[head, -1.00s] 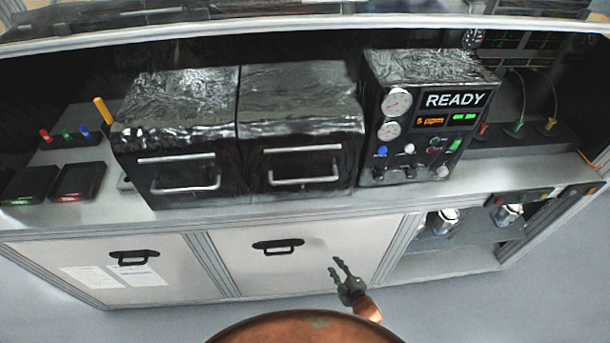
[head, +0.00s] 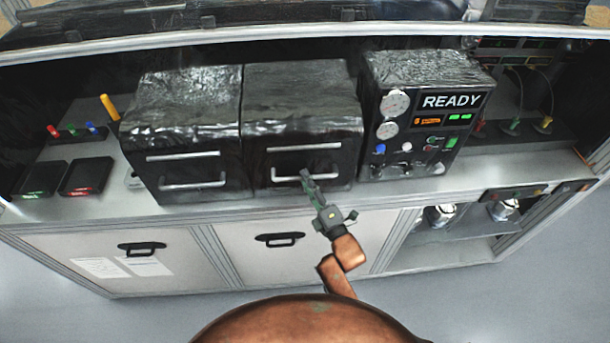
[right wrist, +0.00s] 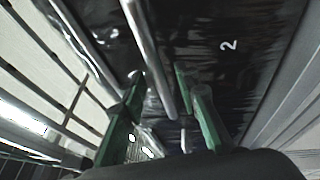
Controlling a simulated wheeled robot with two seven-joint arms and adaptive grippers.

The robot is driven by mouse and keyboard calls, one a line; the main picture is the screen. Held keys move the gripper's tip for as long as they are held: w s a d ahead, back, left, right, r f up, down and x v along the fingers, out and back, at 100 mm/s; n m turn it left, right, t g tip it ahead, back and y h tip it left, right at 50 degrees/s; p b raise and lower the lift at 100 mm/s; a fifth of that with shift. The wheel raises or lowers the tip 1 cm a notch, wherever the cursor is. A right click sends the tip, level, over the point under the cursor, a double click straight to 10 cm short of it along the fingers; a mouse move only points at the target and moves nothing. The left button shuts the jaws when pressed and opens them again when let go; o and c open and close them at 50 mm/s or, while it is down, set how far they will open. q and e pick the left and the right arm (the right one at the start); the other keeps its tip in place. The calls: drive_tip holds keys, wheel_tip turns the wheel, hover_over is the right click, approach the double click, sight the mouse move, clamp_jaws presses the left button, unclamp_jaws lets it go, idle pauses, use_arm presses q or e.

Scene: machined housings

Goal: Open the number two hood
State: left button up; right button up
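The number two hood (head: 300,100) is the right one of two black boxes on the bench and looks closed. Its front bears a white "2" (right wrist: 228,46) in the right wrist view. Its lower silver bar handle (head: 328,178) also shows in that view (right wrist: 152,50). My left gripper is out of view.
A similar black hood (head: 185,110) stands directly to the left. A control box reading READY (head: 425,110) stands close on the right. The bench's front edge (head: 200,212) and cabinet doors (head: 285,265) lie below my right arm.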

drive_tip(key=shift+x, duration=0.9)
drive_tip(key=shift+c, duration=0.3)
clamp_jaws()
